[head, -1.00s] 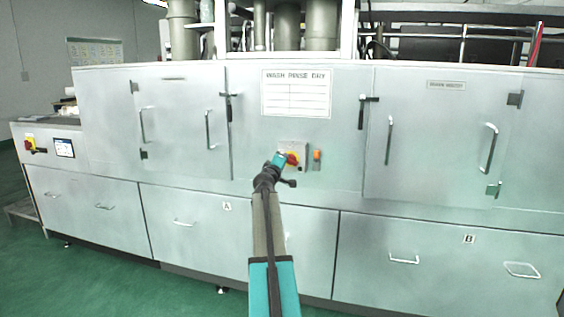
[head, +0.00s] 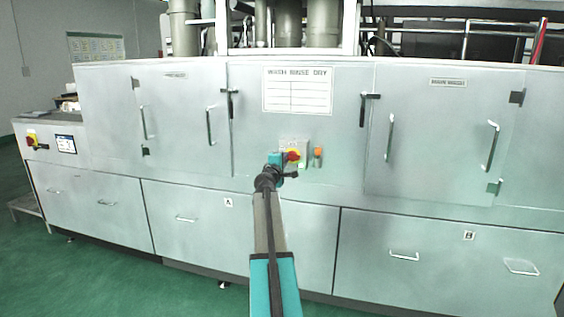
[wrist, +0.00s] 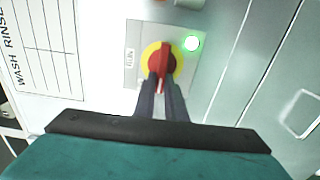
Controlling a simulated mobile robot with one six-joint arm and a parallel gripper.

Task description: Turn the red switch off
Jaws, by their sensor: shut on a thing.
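The red switch (wrist: 165,61) is a red knob on a round yellow disc, set on a light grey plate. In the wrist view, the two dark fingers of my gripper (wrist: 163,82) are closed around the lower end of the knob. The knob's bar stands roughly upright in that view, and the fingers hide its lower tip. In the head view, the red switch (head: 293,156) sits on the front of the machine, just right of my gripper. A "RUN" label (wrist: 130,57) is beside the disc. A green lamp (wrist: 192,43) is lit on the plate.
An orange button (head: 318,152) is right of the switch. A "WASH RINSE DRY" chart (head: 298,92) is above it. Door handles (head: 390,138) stick out on both sides. Another red and yellow switch (head: 32,141) is at the far left. Green floor lies in front.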

